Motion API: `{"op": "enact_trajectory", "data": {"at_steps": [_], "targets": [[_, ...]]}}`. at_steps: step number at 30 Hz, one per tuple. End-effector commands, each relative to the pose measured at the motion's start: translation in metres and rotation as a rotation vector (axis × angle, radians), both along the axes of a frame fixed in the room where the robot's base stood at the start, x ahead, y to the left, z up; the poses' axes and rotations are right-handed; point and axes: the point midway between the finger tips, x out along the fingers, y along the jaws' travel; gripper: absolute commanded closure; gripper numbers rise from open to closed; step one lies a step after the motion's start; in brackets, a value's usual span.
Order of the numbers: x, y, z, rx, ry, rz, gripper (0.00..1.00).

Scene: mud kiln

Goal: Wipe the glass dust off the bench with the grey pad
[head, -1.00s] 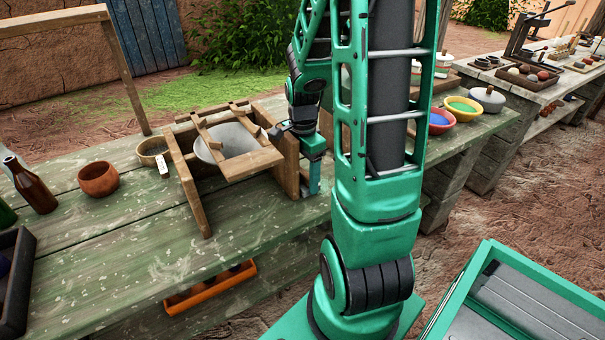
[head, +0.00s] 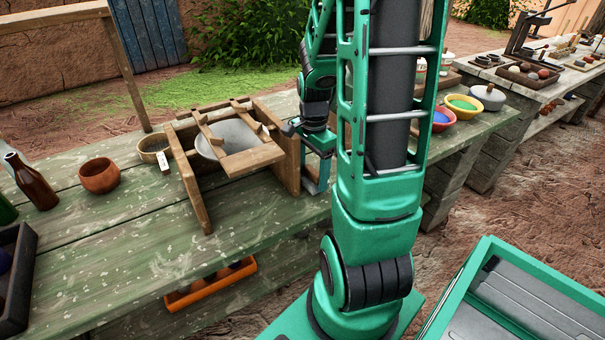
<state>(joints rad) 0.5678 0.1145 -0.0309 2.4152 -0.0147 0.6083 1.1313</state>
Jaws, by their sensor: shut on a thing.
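My arm hides part of this area, and I cannot tell whether the pad touches the wood. Pale flecks (head: 190,250) lie scattered on the front of the bench; I cannot tell glass dust from worn paint.
The wooden frame (head: 190,185) holds a white bowl (head: 232,136) close left of my gripper. Colour bowls (head: 463,108) stand at right. The bench's front middle is clear.

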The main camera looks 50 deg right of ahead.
Motion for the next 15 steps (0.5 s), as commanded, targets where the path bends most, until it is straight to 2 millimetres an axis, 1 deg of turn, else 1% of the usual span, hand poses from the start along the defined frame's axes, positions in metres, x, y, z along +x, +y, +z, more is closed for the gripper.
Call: {"op": "enact_trajectory", "data": {"at_steps": [8,15], "targets": [[-0.002,-0.012,0.0,-0.003,-0.001,-0.007,0.51],[-0.006,-0.03,-0.001,-0.005,-0.003,-0.01,0.51]]}}
